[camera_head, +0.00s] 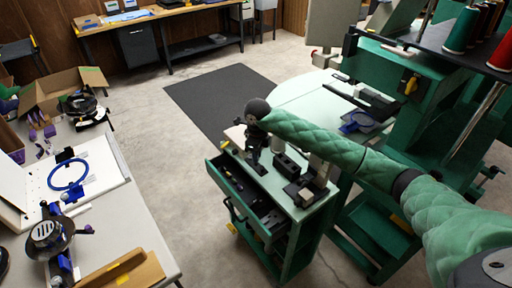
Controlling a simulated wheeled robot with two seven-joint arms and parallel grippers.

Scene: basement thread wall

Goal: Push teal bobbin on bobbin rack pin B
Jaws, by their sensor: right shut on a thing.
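My right arm comes in from the right in a green quilted sleeve. Its black gripper (253,160) is over the back left part of the green cart's pale top (270,181). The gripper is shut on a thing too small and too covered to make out. I cannot pick out the teal bobbin. I cannot tell the bobbin rack or its pin B from the dark fixtures (290,164) on the cart top, right of the gripper. My left gripper is not in view.
The cart's drawer (238,197) stands open on its left side. A green machine frame (385,75) with thread cones (461,30) stands at the right. A cluttered pale table (128,215) is at the left. The floor between (185,170) is clear.

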